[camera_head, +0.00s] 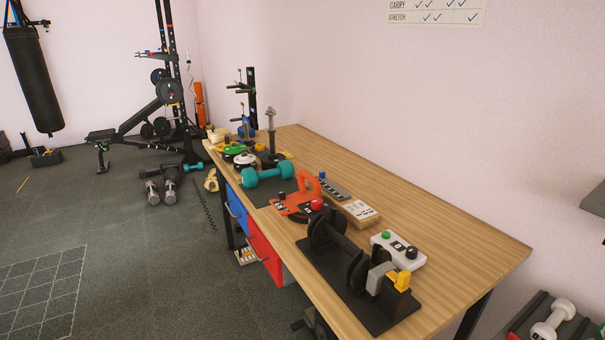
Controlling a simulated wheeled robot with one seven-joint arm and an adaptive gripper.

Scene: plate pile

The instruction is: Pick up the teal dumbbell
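A teal dumbbell (267,175) lies on the wooden table (440,218), near its left edge and toward the far end. Its two rounded heads and the bar between them are in plain view. It lies on or against a dark flat piece. Another small teal dumbbell (193,167) lies on the floor beyond the table, among other weights. My gripper does not show in the head view.
An orange-red device (298,200) stands close to the dumbbell's right. A black device with a yellow part (360,270) fills the near table. Small discs and a metal post (271,125) stand behind the dumbbell. The table's right side is clear.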

